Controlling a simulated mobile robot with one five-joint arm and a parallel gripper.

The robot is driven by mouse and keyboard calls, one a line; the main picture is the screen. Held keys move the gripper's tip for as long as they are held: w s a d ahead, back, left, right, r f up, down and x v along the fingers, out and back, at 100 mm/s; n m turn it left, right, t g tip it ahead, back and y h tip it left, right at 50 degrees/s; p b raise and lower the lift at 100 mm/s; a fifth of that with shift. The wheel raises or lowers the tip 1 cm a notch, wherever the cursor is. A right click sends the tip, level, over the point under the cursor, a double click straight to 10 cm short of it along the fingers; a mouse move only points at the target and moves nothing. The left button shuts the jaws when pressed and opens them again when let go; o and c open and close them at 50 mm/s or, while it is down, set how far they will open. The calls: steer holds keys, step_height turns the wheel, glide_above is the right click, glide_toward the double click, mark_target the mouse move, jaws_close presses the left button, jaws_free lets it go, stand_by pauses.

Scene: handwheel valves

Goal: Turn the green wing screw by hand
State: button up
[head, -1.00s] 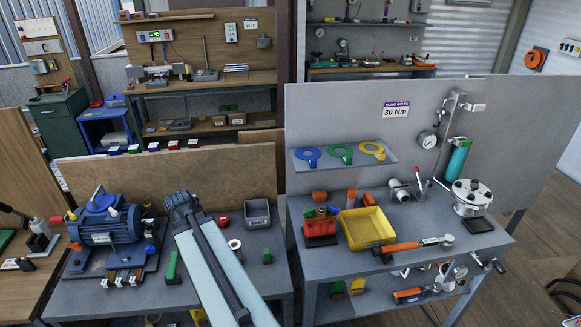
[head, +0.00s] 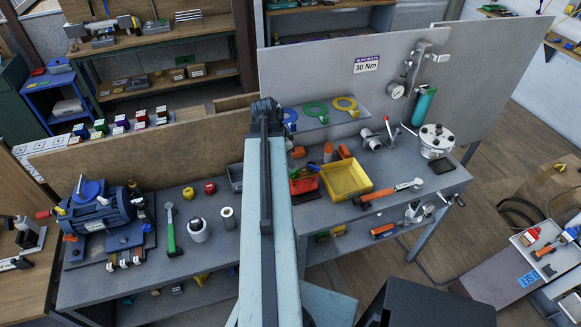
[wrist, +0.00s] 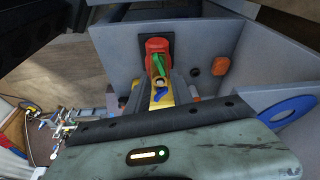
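I cannot clearly make out a green wing screw. In the wrist view, a small green piece (wrist: 158,62) shows against a red part (wrist: 158,46), with yellow and blue pieces just below it. Whether the green piece is the wing screw, I cannot tell. In the head view, my arm reaches up the middle of the picture, its dark far end (head: 265,108) in front of the grey panel. My gripper's fingers are hidden in the head view.
A blue motor (head: 98,207) and a green-handled tool (head: 170,235) lie left.

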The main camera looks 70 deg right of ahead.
mark_target(293, 171)
steer(key=b+x, duration=0.4)
steer(key=x, duration=0.2)
steer(key=shift+b, duration=0.35)
steer(key=shift+r, duration=0.1)
jaws_close()
